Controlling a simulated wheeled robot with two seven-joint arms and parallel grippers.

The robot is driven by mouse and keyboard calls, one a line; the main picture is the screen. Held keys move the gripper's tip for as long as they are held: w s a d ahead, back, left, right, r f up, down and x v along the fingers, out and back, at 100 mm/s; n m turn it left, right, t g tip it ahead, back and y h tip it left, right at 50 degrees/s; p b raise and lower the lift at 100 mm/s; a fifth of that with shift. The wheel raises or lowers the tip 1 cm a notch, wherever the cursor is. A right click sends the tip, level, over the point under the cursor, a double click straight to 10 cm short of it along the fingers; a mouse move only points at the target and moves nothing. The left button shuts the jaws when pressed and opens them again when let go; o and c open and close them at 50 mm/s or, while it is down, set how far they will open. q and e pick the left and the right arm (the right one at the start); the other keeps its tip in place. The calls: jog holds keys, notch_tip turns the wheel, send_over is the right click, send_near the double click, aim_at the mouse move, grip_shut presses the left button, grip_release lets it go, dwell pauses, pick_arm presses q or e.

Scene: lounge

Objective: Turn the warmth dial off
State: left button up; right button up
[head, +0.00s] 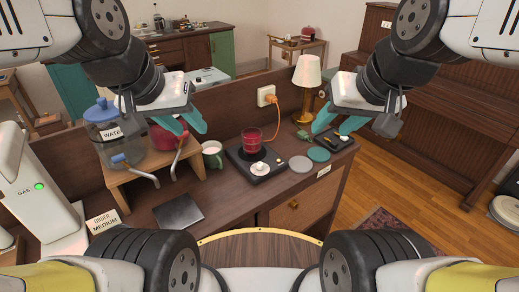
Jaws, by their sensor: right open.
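A black warmer plate (268,168) sits on the wooden counter, with a red glass (251,142) standing on it. Which way the dial points is too small to tell. My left gripper (190,131) is open and empty, above and left of the plate, near the red jug. My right gripper (331,130) is open and empty, right of the plate, above a small dark tray. Neither gripper touches the dial.
A lamp (306,80) stands behind. A water jar (113,130) and red jug (164,138) stand on a wooden riser. Bare counter shows around the dark square pad (178,212).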

jog(key=w+a+f+m+g+y, duration=0.2)
jog(key=w+a+m+g, duration=0.1)
jog(key=w, duration=0.2)
jog(key=m+g+h, duration=0.3)
jog(key=m+h, duration=0.1)
jog(key=m, duration=0.7)
send_over(260, 163)
jog(key=f, duration=1.6)
jog(key=shift+s+d+f, duration=0.1)
jog(key=shift+s+d, duration=0.2)
jog(key=shift+s, duration=0.1)
jog(key=shift+w+a+f, duration=0.15)
jog(key=shift+w+a, duration=0.05)
jog(key=shift+w, duration=0.05)
jog(key=shift+f, duration=0.5)
notch_tip(260, 163, down, 7)
jog(key=shift+r, duration=0.1)
grip_shut()
